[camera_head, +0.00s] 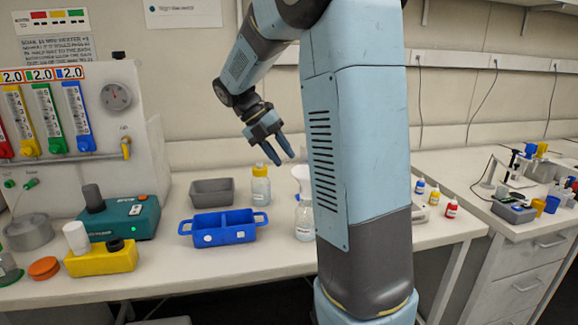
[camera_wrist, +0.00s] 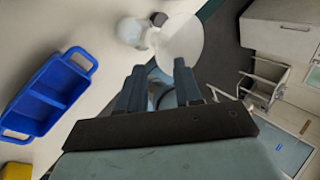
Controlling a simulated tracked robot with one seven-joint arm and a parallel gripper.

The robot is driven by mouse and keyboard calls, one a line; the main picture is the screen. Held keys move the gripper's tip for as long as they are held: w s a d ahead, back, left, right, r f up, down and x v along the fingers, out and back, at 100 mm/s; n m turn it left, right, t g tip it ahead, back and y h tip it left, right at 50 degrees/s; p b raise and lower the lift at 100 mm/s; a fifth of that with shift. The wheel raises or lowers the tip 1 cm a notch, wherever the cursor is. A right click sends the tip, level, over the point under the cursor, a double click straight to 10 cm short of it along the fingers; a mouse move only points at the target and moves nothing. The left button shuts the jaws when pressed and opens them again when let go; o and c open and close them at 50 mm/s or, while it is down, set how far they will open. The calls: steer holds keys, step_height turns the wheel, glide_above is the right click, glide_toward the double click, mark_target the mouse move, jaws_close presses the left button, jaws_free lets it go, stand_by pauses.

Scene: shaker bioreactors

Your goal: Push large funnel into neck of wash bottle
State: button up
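The large white funnel (camera_head: 301,178) stands wide end up above the clear wash bottle (camera_head: 304,222) on the bench. My column partly hides both. In the wrist view the funnel is a pale round disc (camera_wrist: 182,42) ahead of the fingertips. A pale, translucent round shape (camera_wrist: 131,32) beside it may be part of the bottle. I cannot tell how deep the funnel sits in the neck. My gripper (camera_head: 284,159) is open, with its fingers apart, above and left of the funnel. Its two fingers also show in the wrist view (camera_wrist: 160,80). No contact with the funnel is visible.
A yellow-capped bottle (camera_head: 261,186) stands just left of the funnel. A blue divided tray (camera_head: 224,238) and a grey bin (camera_head: 212,191) are further left. A teal device (camera_head: 120,217) and a yellow rack (camera_head: 101,262) are beyond. The bench's front edge is close to the wash bottle.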

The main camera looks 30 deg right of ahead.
steer(key=v, duration=0.8)
steer(key=shift+r, duration=0.2)
steer(key=shift+a, duration=0.15)
steer(key=s+a+f+m+t+y, duration=0.1)
steer(key=s+a+m+t, duration=0.1)
steer(key=s+m, duration=0.6)
steer(key=s+a+f+m+t+y, duration=0.2)
steer(key=s+m+t, duration=0.2)
steer(key=s+m, duration=0.4)
steer(key=s+a+f+m+t+y, duration=0.2)
steer(key=s+m+t, duration=0.2)
steer(key=s+m, duration=0.4)
steer(key=m, duration=0.4)
steer(key=shift+s+a+f, duration=0.2)
steer(key=shift+s+a, duration=0.15)
steer(key=shift+s, duration=0.05)
